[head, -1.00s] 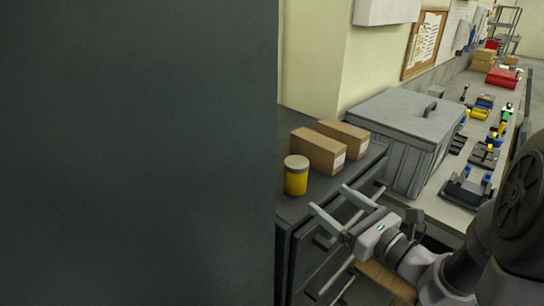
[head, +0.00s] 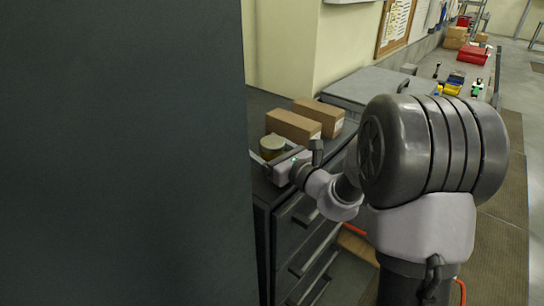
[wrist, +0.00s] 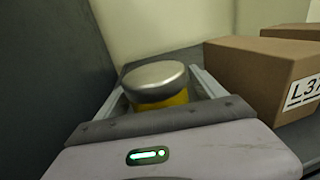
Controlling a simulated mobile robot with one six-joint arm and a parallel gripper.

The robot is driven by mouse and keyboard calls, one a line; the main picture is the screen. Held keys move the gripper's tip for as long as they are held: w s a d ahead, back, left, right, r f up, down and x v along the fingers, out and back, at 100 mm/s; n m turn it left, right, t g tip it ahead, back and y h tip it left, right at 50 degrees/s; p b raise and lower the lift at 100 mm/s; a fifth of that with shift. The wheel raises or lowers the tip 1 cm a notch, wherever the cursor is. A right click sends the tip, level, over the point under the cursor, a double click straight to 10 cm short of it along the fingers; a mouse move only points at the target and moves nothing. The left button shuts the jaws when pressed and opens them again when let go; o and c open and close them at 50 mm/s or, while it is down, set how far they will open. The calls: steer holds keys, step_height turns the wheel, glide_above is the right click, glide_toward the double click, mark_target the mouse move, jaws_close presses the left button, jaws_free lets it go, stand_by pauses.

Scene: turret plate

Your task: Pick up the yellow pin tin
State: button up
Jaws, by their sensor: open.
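The yellow pin tin (wrist: 160,97) is a short yellow cylinder with a dull metal lid. It stands upright on the dark cabinet top, between the two fingers of my gripper (wrist: 163,88) in the wrist view. The fingers are open, one on each side of the tin; I cannot tell whether either touches it. The lower part of the tin is hidden behind the gripper body. In the head view the tin (head: 272,145) shows just beyond my gripper (head: 266,160), mostly its lid.
A tall dark panel (head: 120,150) rises at the left. A grey lidded bin (head: 375,88) and a workbench with tools lie beyond.

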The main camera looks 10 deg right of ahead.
steer(key=shift+s, duration=0.1)
steer(key=shift+c, duration=0.9)
steer(key=c, duration=1.4)
jaws_close()
steer(key=shift+r, duration=0.15)
